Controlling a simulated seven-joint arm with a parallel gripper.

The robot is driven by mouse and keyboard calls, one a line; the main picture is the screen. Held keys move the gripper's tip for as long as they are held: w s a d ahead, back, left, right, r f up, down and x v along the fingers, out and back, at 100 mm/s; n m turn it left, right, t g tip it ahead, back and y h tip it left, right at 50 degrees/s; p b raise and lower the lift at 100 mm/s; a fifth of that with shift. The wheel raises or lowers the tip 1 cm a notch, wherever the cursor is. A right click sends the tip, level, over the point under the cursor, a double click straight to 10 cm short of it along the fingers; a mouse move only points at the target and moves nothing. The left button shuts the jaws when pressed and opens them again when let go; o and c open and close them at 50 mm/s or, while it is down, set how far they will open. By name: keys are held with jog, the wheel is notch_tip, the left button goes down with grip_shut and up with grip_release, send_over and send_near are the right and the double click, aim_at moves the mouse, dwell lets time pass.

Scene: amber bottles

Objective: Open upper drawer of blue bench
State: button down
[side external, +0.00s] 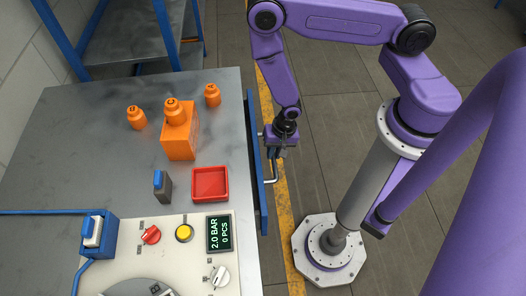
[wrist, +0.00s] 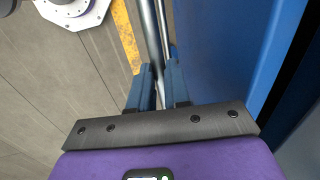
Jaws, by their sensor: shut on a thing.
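The blue bench has a grey metal top (side external: 85,150). A blue drawer front (side external: 257,165) runs along its right side, with a grey bar handle (side external: 273,172) standing out from it. In the wrist view the blue front (wrist: 225,50) fills the right and the handle bar (wrist: 152,35) runs up from between the fingers. My gripper (side external: 275,152) is beside the front, pointing down at the handle. In the wrist view my gripper (wrist: 161,88) is shut on the bar. I cannot tell how far the drawer stands out, and its inside is not visible.
Orange bottles (side external: 137,118), an orange box (side external: 179,140), a red tray (side external: 210,184) and a control panel (side external: 130,255) with knobs are on the bench. The floor right of the handle is clear up to my base, with a yellow line (side external: 283,200) along it.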

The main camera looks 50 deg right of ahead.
jog(key=s+d, duration=1.5)
jog(key=shift+s+d, duration=0.35)
jog(key=shift+d, duration=0.05)
jog(key=c, duration=1.1)
grip_release()
jog(key=w+a, duration=1.9)
jog(key=s+d+r+n, duration=0.1)
jog(key=r, duration=0.9)
jog(key=s+d+r+n, duration=0.1)
jog(key=s+r, duration=0.1)
jog(key=r, duration=0.7)
jog(key=shift+s+r+n, duration=0.15)
jog(key=shift+r+n, duration=0.2)
jog(key=shift+n, duration=0.05)
